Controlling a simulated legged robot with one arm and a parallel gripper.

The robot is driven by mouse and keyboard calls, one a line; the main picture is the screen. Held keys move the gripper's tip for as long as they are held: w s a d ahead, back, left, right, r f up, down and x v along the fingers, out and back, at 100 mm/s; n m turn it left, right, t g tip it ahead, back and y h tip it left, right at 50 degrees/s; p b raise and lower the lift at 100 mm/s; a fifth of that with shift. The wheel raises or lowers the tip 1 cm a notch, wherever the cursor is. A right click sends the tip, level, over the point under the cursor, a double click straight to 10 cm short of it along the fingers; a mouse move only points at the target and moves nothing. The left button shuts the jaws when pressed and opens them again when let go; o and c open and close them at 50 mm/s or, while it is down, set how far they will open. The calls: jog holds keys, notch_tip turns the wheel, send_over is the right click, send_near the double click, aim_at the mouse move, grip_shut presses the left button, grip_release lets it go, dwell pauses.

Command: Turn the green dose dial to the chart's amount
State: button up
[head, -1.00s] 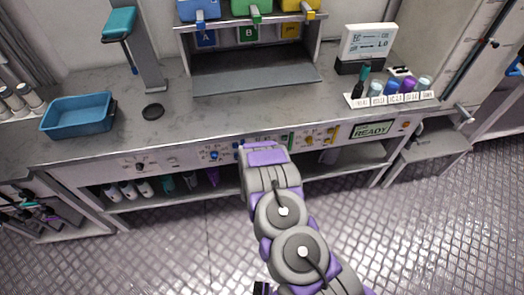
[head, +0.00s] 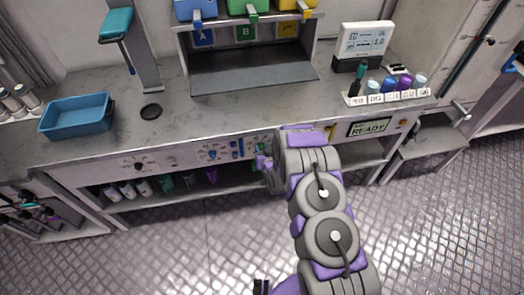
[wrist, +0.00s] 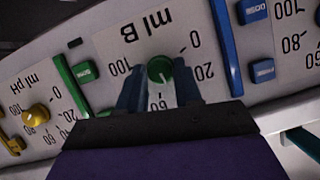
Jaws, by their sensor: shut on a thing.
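The green dose dial (wrist: 159,69) sits on the white panel marked "ml B", which appears upside down in the wrist view. Its scale shows 0, 20 and 100; other figures are partly hidden. A white pointer mark on the dial faces the lower side of the picture. My gripper (wrist: 160,82) is shut on the dial, with one dark blue finger on each side. No dose chart is readable; a white screen (head: 366,40) shows "EC" and small text.
A yellow dial (wrist: 38,113) for pH stands to the left in the wrist view, past a green strip (wrist: 71,88). A blue strip (wrist: 227,48) and blue buttons lie to the right. A blue tray (head: 75,117) rests on the counter (head: 210,112).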

jog(key=m+y, duration=0.2)
jog(key=shift+d+f+m+p, duration=0.2)
jog(key=shift+m+p, duration=0.1)
jog(key=shift+m, duration=0.1)
jog(key=shift+m+y, duration=0.6)
jog(key=shift+m, duration=0.3)
jog(key=o, duration=0.8)
jog(key=shift+w+f, duration=0.1)
jog(key=shift+w, duration=0.05)
jog(key=shift+o, duration=1.1)
